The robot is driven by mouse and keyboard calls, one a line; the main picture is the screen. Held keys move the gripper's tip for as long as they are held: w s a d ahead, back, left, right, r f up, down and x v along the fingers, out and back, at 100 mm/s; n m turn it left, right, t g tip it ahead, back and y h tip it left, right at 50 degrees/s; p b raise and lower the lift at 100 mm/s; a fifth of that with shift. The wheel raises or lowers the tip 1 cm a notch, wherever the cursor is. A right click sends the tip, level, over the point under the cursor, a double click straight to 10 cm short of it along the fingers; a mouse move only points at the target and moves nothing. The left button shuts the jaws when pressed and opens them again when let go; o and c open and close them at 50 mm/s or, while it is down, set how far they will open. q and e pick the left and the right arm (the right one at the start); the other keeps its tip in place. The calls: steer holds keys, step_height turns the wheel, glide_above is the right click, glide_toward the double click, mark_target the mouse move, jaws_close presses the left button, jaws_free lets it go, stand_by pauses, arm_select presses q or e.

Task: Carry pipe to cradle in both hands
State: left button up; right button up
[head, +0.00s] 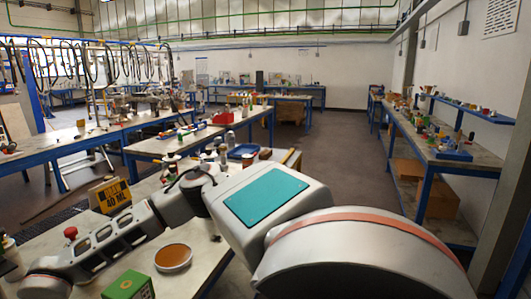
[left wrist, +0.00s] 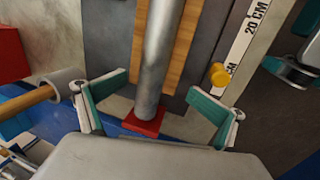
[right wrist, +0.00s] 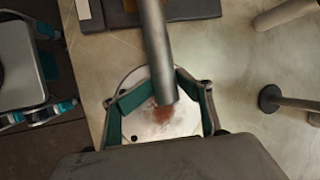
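The pipe (left wrist: 160,50) is a plain grey tube. In the left wrist view it runs down between the two teal-padded fingers of my left gripper (left wrist: 158,84), which is open with gaps on both sides. A red block (left wrist: 146,121) lies at its lower end. In the right wrist view a grey pipe (right wrist: 157,45) ends between the spread fingers of my right gripper (right wrist: 164,84). That gripper is open; the right pad looks close to the pipe, and contact cannot be told. The head view shows no clear pipe or fingertips; my arm covers much of the bench. I cannot identify the cradle for certain.
In the left wrist view, a wooden board (left wrist: 184,45), a ruler (left wrist: 246,38), a yellow knob (left wrist: 218,75) and a wooden handle (left wrist: 28,101) lie nearby. A pale round plate (right wrist: 150,128) sits under the right fingers. An orange-brown disc (head: 173,257) and green box (head: 129,286) are on the bench.

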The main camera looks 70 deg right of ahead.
arm_select(q)
steer(key=shift+w+r, duration=0.1)
arm_select(e)
steer(key=shift+s+d+f, duration=0.1)
steer(key=shift+d+f, duration=0.35)
steer(key=shift+d, duration=0.05)
steer(key=o, duration=0.9)
arm_select(q)
steer(key=shift+w+d, duration=0.1)
steer(key=shift+w, duration=0.05)
arm_select(e)
steer(key=shift+o, duration=0.2)
steer(key=shift+d, duration=0.1)
arm_select(q)
steer(key=shift+r, duration=0.1)
arm_select(e)
steer(key=shift+r, duration=0.15)
steer(key=shift+a, duration=0.25)
arm_select(q)
steer(key=shift+r, duration=0.1)
arm_select(e)
steer(key=shift+r, duration=0.15)
